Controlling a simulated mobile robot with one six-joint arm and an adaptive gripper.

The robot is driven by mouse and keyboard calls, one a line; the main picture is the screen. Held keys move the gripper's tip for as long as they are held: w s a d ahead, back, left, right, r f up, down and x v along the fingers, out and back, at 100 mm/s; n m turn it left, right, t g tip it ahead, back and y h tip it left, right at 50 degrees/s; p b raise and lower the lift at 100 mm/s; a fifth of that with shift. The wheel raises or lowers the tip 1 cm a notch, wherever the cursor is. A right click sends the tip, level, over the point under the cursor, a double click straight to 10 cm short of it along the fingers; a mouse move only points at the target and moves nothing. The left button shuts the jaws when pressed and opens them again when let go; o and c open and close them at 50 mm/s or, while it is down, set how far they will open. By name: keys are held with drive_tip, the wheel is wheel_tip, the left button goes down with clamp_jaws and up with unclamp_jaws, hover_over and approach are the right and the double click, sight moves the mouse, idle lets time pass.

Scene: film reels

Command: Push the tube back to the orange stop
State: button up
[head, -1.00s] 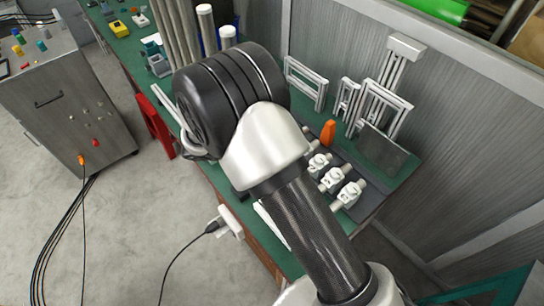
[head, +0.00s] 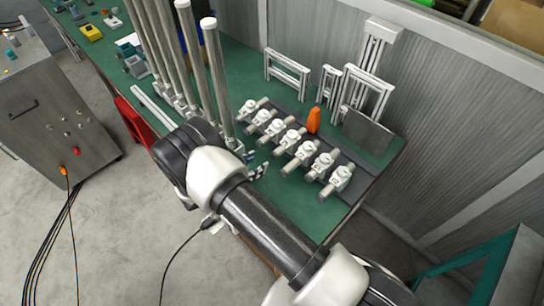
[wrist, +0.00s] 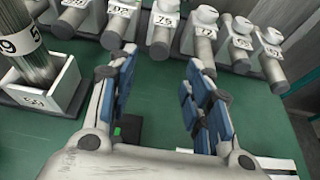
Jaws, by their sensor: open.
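A row of several short grey tubes in white numbered clamps lies on the green bench. The orange stop (head: 314,120) stands upright behind the row, near its middle. One tube (head: 290,138) looks roughly in line with it. In the wrist view a tube labelled 75 (wrist: 161,50) lies ahead, between and beyond my fingers, its near end facing me. My gripper (wrist: 161,70) is open and empty, with blue-padded fingers. In the head view my gripper (head: 256,164) is low over the bench in front of the row, apart from the tubes. The stop is not visible in the wrist view.
Tall upright tubes (head: 219,80) with white tops stand left of my gripper; one is close in the wrist view (wrist: 30,50). Grey frames (head: 362,92) and a dark panel (head: 368,137) stand behind the row. Bare green bench shows around my gripper.

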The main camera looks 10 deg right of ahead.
sight(273, 155)
drive_tip(key=b+x, duration=0.1)
drive_tip(key=x, duration=0.8)
drive_tip(key=shift+w+d+f, duration=0.15)
drive_tip(key=shift+d, duration=0.15)
drive_tip(key=shift+c, duration=0.2)
clamp_jaws()
